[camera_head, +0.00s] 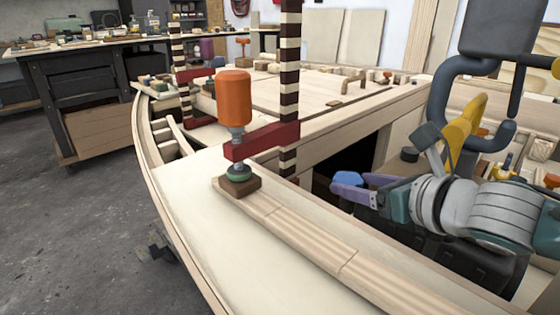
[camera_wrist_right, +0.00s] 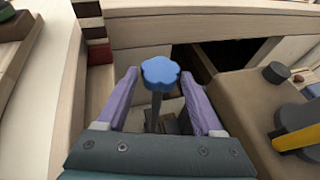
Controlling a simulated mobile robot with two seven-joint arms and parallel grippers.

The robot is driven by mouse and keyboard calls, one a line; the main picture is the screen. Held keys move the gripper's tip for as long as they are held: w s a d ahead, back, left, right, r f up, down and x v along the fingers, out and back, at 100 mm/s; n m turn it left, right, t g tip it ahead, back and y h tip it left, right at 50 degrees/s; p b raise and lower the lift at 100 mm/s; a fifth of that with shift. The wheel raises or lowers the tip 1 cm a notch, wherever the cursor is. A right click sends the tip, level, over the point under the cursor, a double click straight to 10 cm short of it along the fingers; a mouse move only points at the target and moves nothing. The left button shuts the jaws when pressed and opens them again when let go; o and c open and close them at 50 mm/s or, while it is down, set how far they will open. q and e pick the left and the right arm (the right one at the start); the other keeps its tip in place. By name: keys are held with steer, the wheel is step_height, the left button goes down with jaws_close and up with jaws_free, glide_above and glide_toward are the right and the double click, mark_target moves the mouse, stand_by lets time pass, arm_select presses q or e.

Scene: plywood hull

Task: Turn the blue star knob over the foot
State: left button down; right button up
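The blue star knob (camera_wrist_right: 160,73) sits on a dark stem in the right wrist view. It also shows in the head view (camera_head: 347,178), right of the striped post and close to my fingers. My right gripper (camera_wrist_right: 158,82) is open, with one purple finger on each side of the knob. Narrow gaps show between the knob and both fingertips, so it is not gripped. In the head view my right gripper (camera_head: 358,188) reaches in from the right. The foot under the knob is mostly hidden. My left gripper is not in view.
A clamp with an orange handle (camera_head: 235,98) and red arm (camera_head: 262,141) presses a brown pad (camera_head: 237,188) on the plywood hull. Its striped post (camera_head: 289,85) stands left of my right gripper. A dark opening (camera_head: 352,160) lies behind the knob. A black workbench (camera_head: 100,85) stands back left.

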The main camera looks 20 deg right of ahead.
steer(key=shift+s+f, duration=0.1)
steer(key=shift+s, duration=0.05)
steer(key=c, duration=1)
jaws_close()
steer(key=shift+d+f, duration=0.1)
steer(key=shift+f, duration=0.05)
